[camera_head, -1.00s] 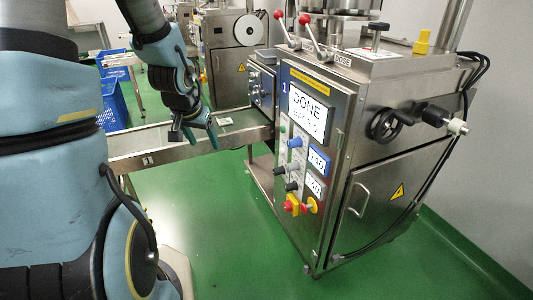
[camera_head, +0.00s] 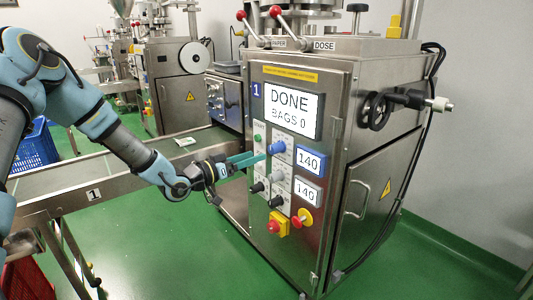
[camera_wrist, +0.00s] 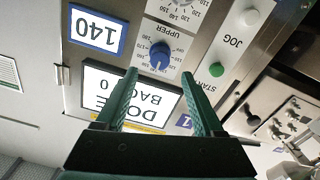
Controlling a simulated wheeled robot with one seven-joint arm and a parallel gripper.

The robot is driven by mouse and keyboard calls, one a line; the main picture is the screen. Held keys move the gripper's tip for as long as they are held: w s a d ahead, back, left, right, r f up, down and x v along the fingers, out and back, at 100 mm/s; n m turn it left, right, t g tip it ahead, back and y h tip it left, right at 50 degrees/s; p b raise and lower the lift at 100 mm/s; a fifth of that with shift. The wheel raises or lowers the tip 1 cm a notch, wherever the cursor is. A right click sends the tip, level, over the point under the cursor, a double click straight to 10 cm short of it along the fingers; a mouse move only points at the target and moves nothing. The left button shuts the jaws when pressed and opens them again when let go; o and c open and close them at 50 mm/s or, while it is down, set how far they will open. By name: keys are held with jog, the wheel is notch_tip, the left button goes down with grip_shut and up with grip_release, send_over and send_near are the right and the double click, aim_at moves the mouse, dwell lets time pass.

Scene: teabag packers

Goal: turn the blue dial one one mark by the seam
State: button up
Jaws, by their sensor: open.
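The blue dial (camera_head: 278,147) sits on the front panel of the machine, left of a blue-framed display (camera_head: 310,161) reading 140. In the wrist view the blue dial (camera_wrist: 160,53) carries the label UPPER and has a numbered scale around it. My gripper (camera_head: 262,158) is open, its two green fingers pointing at the panel near the dial. In the wrist view my gripper (camera_wrist: 163,95) has its fingers apart with the dial beyond and between their tips. The fingers do not appear to hold it.
A large screen (camera_head: 293,110) reads DONE, BAGS 0. A green START button (camera_head: 257,138), a second display (camera_head: 307,191), black knobs and a red-and-yellow switch (camera_head: 278,224) are close by. A conveyor (camera_head: 95,180) runs at left. Green floor is clear in front.

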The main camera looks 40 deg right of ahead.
aim_at(271, 150)
jog(key=d, duration=0.8)
jog(key=shift+s+d, duration=0.1)
jog(key=shift+s, duration=0.15)
grip_shut()
